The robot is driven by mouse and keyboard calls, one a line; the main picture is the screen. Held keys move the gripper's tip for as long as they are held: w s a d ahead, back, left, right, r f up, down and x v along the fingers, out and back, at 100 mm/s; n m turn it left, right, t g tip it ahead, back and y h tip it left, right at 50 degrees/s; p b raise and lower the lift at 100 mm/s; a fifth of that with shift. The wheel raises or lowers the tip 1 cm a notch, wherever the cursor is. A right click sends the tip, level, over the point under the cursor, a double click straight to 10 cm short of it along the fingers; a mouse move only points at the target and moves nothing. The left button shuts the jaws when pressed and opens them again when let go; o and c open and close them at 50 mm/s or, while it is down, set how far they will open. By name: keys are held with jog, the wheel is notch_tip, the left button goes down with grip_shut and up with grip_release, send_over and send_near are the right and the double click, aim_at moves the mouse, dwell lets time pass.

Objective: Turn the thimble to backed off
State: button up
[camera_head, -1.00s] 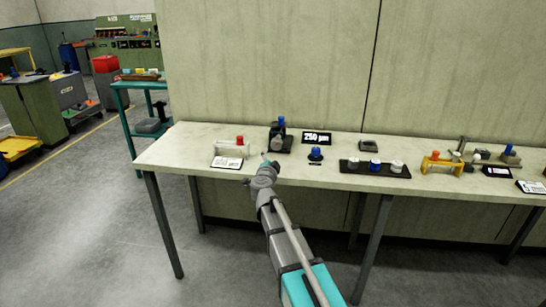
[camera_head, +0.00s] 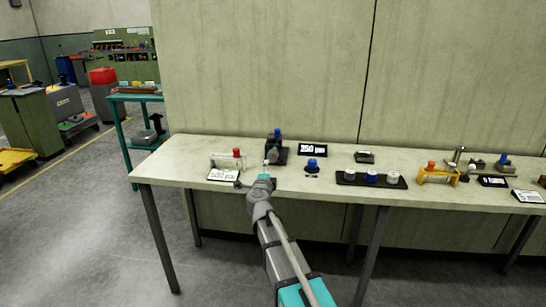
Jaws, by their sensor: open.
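I cannot tell for certain which part is the thimble. A dark stand with a blue knob (camera_head: 277,147) is upright on the bench, left of a "250 µm" sign (camera_head: 312,149). A separate blue knob (camera_head: 312,164) sits in front of that sign. A clear fixture with a red knob (camera_head: 228,159) stands to the left, behind a white label card (camera_head: 223,175). My gripper (camera_head: 252,174) is open and empty near the bench's front edge, between the label card and the separate blue knob. Its fingertips are small, and I see no contact.
The pale bench (camera_head: 190,160) runs to the right. On it are a black tray (camera_head: 346,179) with white and blue knobs, a yellow fixture (camera_head: 437,177) and more small parts. A wall panel stands behind. A teal stand (camera_head: 118,98) is at the left. Open floor lies front left.

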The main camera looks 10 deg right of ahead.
aim_at(273, 155)
jog(key=shift+m, duration=4)
jog(key=x, duration=1.3)
jog(key=shift+w+d+f, duration=0.1)
jog(key=shift+w, duration=0.2)
jog(key=c, duration=1.2)
jog(key=shift+o, duration=0.2)
jog(key=shift+n, duration=0.9)
